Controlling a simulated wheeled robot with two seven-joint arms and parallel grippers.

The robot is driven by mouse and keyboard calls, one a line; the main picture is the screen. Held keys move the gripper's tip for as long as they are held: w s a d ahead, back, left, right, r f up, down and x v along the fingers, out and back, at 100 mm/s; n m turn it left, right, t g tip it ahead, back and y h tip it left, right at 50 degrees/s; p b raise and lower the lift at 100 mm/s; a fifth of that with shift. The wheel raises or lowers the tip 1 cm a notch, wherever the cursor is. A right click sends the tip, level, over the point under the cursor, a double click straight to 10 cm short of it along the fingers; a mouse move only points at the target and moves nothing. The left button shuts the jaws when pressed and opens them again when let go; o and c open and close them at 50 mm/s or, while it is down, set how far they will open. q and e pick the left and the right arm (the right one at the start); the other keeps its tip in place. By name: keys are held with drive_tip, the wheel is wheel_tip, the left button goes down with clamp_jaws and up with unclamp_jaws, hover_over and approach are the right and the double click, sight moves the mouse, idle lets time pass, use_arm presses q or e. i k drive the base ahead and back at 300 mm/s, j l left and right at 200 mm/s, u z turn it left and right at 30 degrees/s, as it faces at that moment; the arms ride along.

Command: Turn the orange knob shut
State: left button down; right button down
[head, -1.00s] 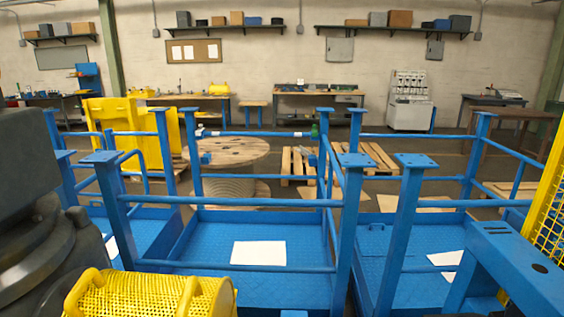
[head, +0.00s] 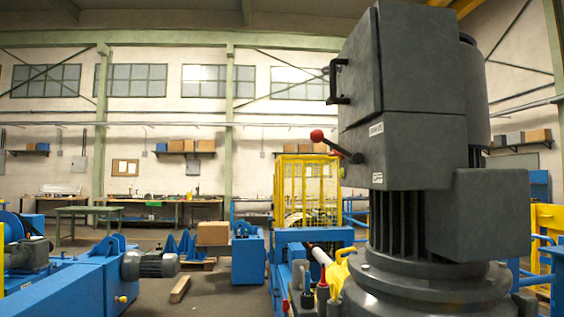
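No clearly orange knob shows in the head view. A red ball knob (head: 317,135) sits on the end of a black lever on the left side of a large dark grey motor unit (head: 402,110). Smaller red-topped parts (head: 323,284) stand low at the left of the unit's base; they are too small to make out. Neither of my grippers is in view.
A yellow mesh guard (head: 306,190) stands behind the lever. Blue machine frames (head: 70,285) and a small grey motor (head: 150,264) are at lower left. Benches line the back wall.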

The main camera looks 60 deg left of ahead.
sight(334, 153)
drive_tip(key=u, duration=1.65)
